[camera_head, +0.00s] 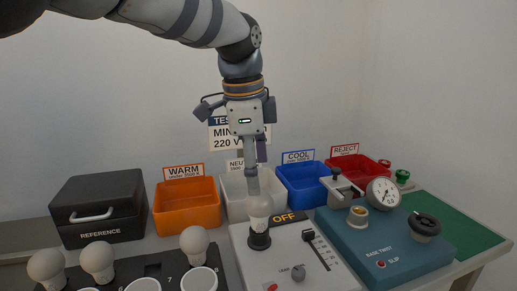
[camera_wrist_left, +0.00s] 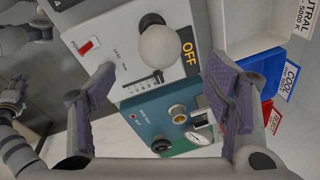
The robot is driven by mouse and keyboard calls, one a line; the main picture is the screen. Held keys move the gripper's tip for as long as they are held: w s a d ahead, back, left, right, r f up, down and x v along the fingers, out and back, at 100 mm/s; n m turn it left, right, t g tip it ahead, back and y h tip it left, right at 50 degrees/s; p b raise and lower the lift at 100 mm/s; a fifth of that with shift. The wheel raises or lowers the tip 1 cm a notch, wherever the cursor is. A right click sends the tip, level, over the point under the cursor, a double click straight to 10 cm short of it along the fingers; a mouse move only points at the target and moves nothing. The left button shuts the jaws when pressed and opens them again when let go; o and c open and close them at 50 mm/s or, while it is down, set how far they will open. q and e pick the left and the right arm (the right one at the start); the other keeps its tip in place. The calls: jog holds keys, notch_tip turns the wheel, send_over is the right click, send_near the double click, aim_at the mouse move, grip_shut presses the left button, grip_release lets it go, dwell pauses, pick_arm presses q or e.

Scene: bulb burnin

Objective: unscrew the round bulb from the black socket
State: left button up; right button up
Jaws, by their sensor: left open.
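The round bulb (camera_head: 260,207) is white and stands upright in the black socket (camera_head: 259,240) on a light grey test box. My left gripper (camera_head: 256,180) is above the bulb, pointing down, with its fingers apart. In the left wrist view the bulb (camera_wrist_left: 165,47) and part of the black socket (camera_wrist_left: 151,20) show beyond the open purple-padded fingers of the left gripper (camera_wrist_left: 160,78). Nothing is held between the fingers.
The test box (camera_head: 290,262) has an OFF display, slider and knob. A blue-green base-twist unit (camera_head: 400,252) stands right. Orange (camera_head: 186,208), white, blue (camera_head: 303,190) and red bins line the back. Several bulbs stand in a front-left tray; a black reference case (camera_head: 100,210) sits behind.

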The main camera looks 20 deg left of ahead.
aim_at(259, 205)
pick_arm(q)
jog(key=f, duration=0.3)
jog(key=w+f, duration=0.1)
jog(key=f, duration=0.5)
jog(key=shift+w+d+f, duration=0.15)
jog(key=shift+w+d, duration=0.05)
jog(key=shift+d, duration=0.1)
